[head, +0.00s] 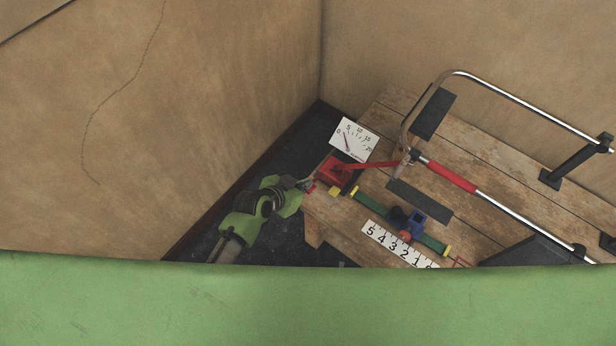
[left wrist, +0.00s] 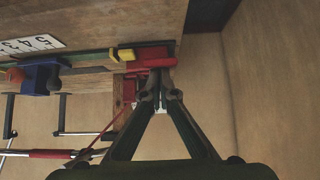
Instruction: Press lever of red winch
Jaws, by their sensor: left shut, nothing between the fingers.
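The red winch (head: 334,172) sits at the near left corner of the wooden table, and a long red bar (head: 372,165) runs from it to the right. A small red piece (head: 310,189) sticks out at the table's edge beside my left gripper (head: 307,184). In the left wrist view the shut, empty fingers (left wrist: 158,78) point at a red part (left wrist: 150,56) of the winch. Their tips are at or very close to it; I cannot tell whether they touch. The lever's exact shape is partly hidden by the fingers. My right gripper is not in view.
On the wooden table (head: 470,195) are a dial card (head: 354,139), a green rail (head: 370,203) with a blue slider (head: 417,222), a number strip (head: 399,246) and a metal frame with a red grip (head: 450,176). Walls stand close behind and left.

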